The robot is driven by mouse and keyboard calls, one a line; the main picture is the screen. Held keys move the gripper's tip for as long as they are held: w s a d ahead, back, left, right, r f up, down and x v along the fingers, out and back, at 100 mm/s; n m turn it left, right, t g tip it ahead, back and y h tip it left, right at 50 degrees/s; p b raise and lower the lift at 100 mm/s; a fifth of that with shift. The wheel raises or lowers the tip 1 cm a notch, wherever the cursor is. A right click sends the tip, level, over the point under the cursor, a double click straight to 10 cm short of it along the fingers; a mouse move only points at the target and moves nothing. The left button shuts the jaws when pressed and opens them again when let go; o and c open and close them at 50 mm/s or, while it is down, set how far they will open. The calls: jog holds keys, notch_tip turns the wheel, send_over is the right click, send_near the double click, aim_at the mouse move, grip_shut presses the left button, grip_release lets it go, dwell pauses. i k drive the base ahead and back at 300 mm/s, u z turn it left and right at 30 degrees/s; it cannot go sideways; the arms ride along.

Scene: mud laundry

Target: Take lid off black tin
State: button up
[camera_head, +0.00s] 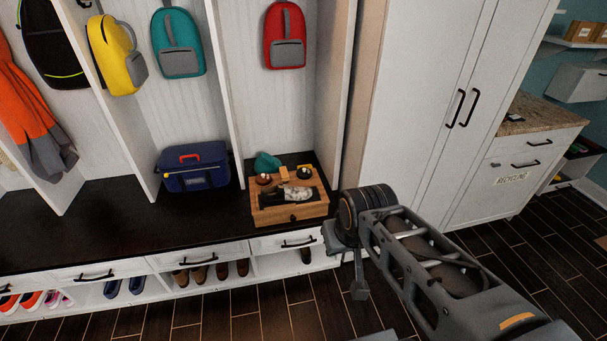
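A wooden box (289,214) sits on the dark bench at the base of the cubbies. In its top are two small dark round items, one at the left (264,180) and one at the right (304,173); either may be the black tin. They are too small for me to tell lid from body. My gripper (358,288) hangs to the right of the box, in front of the bench edge, apart from the box and the round items. Its fingers are partly hidden by my wrist, so I cannot tell whether they are open.
A teal item (266,163) and a brush-like item (298,194) are with the box. A navy bag (194,169) stands to its left on the bench (110,222). A white cabinet (418,100) rises to the right. Cubby dividers flank the box. The bench's left part is clear.

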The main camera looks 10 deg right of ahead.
aim_at(305, 173)
jog(key=u, duration=0.05)
jog(key=i, duration=1.7)
jog(key=z, duration=0.05)
